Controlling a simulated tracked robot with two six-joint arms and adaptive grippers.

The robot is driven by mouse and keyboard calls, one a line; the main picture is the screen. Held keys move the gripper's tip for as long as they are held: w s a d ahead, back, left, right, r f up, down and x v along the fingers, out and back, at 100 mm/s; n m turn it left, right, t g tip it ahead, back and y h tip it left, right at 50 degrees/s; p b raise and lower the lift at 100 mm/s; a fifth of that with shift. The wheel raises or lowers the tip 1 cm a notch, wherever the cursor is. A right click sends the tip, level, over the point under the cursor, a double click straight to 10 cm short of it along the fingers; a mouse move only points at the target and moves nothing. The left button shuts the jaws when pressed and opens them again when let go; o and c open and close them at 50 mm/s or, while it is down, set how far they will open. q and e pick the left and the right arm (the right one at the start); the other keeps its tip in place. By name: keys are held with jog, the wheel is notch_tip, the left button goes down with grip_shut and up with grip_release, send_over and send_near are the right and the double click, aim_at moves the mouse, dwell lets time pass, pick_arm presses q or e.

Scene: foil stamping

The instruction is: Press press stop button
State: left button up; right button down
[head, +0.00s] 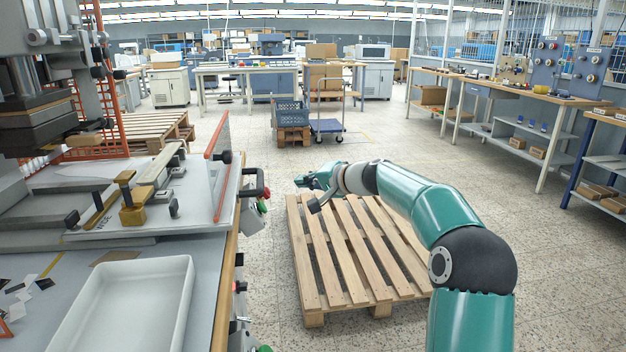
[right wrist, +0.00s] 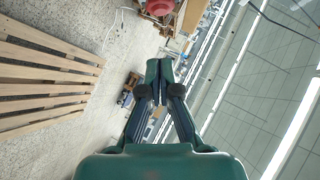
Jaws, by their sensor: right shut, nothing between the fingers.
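A red mushroom-shaped button (head: 266,192), which looks like the press stop button, sits on the side of the press at its right edge, beside a black handle. A red round part, likely the same button (right wrist: 160,6), shows at the top edge of the right wrist view, partly cut off. My right gripper (head: 299,182) is a short way right of the button and apart from it, pointing left toward the press. In the right wrist view the gripper's fingers (right wrist: 158,72) are together with nothing between them. My left gripper is not in view.
A wooden pallet (head: 352,250) lies on the floor below my right arm. A white tray (head: 182,300) stands on the press table at the lower left.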

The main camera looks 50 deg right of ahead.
jog(key=w+a+f, duration=0.2)
jog(key=w+f, duration=0.1)
jog(key=w, duration=0.4)
jog(key=shift+w+a+f+p, duration=0.2)
jog(key=shift+f+p, duration=0.1)
jog(key=shift+f, duration=0.05)
